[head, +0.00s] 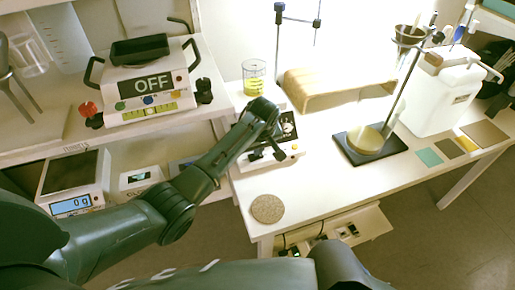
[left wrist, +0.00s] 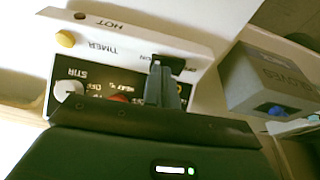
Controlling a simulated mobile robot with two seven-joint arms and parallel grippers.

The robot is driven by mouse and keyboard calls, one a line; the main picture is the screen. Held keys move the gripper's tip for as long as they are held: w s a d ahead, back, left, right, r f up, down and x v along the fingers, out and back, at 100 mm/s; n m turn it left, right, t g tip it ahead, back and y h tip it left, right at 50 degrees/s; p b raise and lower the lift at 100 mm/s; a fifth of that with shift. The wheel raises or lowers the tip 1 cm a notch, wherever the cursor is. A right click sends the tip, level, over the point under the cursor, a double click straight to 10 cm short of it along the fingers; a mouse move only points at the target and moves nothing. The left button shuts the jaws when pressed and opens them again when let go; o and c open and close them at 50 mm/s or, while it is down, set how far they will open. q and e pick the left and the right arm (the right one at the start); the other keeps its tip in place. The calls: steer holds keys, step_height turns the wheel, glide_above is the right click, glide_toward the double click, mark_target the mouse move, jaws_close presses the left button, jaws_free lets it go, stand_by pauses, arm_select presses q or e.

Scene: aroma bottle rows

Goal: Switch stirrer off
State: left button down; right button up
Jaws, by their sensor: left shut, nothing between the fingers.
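The stirrer (head: 292,128) is a white hot-plate unit on the bench, largely covered by my left arm in the head view. In the left wrist view its front panel (left wrist: 112,68) appears upside down, with STIR, HEAT, TIMER and ON/OFF labels. A white knob (left wrist: 67,90) is beside the STIR label, and a red knob (left wrist: 118,98) is partly hidden by my gripper. My left gripper (head: 270,152) is shut and empty at the panel. In the left wrist view its fingertips (left wrist: 158,68) overlap the black ON/OFF switch (left wrist: 177,66); I cannot tell whether they touch. The right gripper is out of view.
A beaker of yellow liquid (head: 254,80) is above the stirrer's back left. A cork mat (head: 267,209) lies in front. A stand with a black base (head: 368,146) is to the right. A device reading OFF (head: 150,86) sits left. A grey box (left wrist: 270,82) shows beside the panel.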

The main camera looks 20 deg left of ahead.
arm_select(q)
steer(key=p+v, duration=0.1)
steer(key=v, duration=1.2)
steer(key=shift+s+d, duration=0.1)
steer(key=shift+s, duration=0.05)
